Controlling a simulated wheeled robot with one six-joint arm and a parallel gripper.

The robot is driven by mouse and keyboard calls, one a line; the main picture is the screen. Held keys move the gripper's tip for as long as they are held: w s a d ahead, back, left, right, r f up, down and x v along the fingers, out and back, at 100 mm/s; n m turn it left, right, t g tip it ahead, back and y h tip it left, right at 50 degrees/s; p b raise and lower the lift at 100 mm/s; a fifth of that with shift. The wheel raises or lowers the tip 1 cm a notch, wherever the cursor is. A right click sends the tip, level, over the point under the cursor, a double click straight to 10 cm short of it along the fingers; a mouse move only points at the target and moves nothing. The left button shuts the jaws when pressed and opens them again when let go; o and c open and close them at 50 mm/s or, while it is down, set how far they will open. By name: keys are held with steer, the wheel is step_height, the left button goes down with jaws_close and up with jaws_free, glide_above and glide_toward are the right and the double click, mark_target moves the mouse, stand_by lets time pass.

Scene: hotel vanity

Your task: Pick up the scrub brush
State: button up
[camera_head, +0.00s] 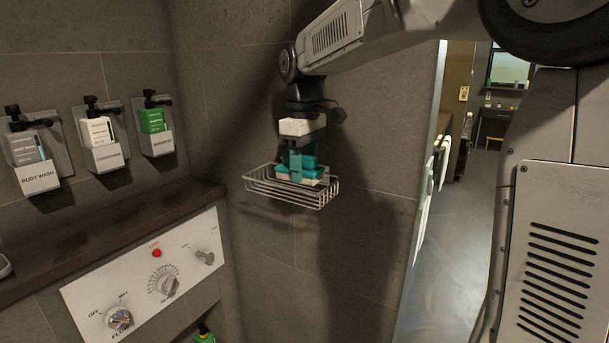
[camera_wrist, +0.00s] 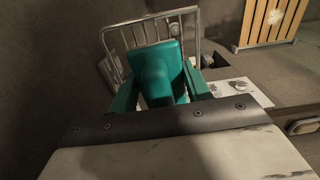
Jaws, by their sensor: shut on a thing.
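The scrub brush (camera_head: 310,163) is teal with a pale lower part and sits in a wire basket (camera_head: 258,186) on the tiled wall. My gripper (camera_head: 297,164) reaches down from above and is shut on the brush. In the wrist view the teal brush (camera_wrist: 160,75) stands between my two green fingers, with the basket wires (camera_wrist: 150,32) behind it. The brush is still within the basket's rim; I cannot tell whether it touches the basket floor. Its underside is mostly hidden in the wrist view.
Body wash (camera_head: 36,160), conditioner (camera_head: 101,140) and shampoo (camera_head: 155,128) dispensers hang on the left wall. Below are a dark ledge (camera_head: 110,235) and a white control panel (camera_head: 150,280) with knobs. A doorway opens at the right. A slatted wooden item (camera_wrist: 270,20) shows in the wrist view.

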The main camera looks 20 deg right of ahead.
mark_target(304, 154)
step_height(304, 154, up, 3)
steer(key=shift+r, duration=0.1)
steer(key=s+a, duration=1.1)
steer(key=a, duration=0.4)
steer(key=shift+s+a, duration=0.25)
steer(key=shift+a, duration=0.15)
steer(key=shift+o, duration=0.5)
steer(key=shift+a, duration=0.1)
